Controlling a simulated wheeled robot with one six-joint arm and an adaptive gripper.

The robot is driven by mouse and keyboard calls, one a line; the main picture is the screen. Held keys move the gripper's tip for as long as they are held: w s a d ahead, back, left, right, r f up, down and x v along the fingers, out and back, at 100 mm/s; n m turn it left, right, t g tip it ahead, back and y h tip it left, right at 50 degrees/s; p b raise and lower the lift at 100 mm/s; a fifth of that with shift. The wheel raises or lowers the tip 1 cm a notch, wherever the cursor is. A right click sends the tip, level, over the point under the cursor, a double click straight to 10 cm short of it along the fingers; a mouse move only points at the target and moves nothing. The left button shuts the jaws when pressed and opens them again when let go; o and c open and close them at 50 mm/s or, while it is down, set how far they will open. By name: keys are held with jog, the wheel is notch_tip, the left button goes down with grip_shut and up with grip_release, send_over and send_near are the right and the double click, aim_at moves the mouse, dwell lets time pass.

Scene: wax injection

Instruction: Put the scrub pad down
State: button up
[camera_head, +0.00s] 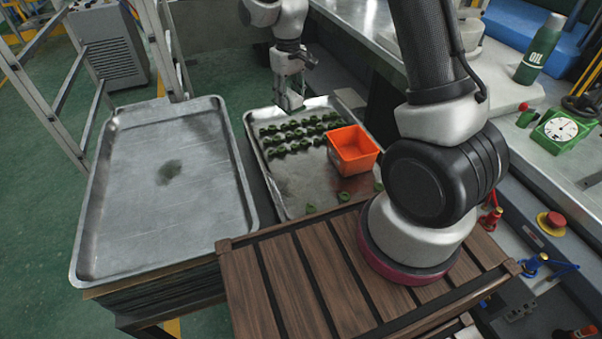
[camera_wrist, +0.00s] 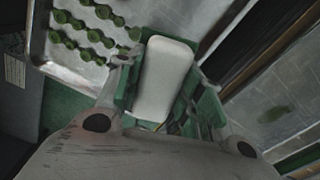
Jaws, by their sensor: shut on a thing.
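My gripper (camera_head: 290,104) hangs over the back of the right metal tray (camera_head: 283,207), its fingers pointing down. In the wrist view my gripper (camera_wrist: 166,92) is shut on the scrub pad (camera_wrist: 163,78), a pale, rounded block between the two green-edged fingers. In the head view the pad is small and mostly hidden by the fingers. I cannot tell whether its underside touches anything.
Rows of green wax pieces (camera_head: 300,132) and an orange bin (camera_head: 354,150) occupy the right tray. The left tray (camera_head: 130,215) is bare except for a dark stain (camera_head: 170,172). A slatted wooden top (camera_head: 290,285) lies in front; a bench with an oil bottle (camera_head: 540,48) stands right.

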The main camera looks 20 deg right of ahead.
aim_at(297, 175)
jog(key=s+a+f+n, duration=0.1)
jog(key=s+f+n, duration=0.8)
jog(key=n, duration=0.5)
jog(key=shift+n, duration=0.3)
notch_tip(297, 175, down, 10)
jog(key=shift+a+f, duration=0.1)
jog(key=shift+f, duration=0.1)
jog(key=o, duration=1)
jog(key=shift+f, duration=0.15)
jog(key=shift+c, duration=0.2)
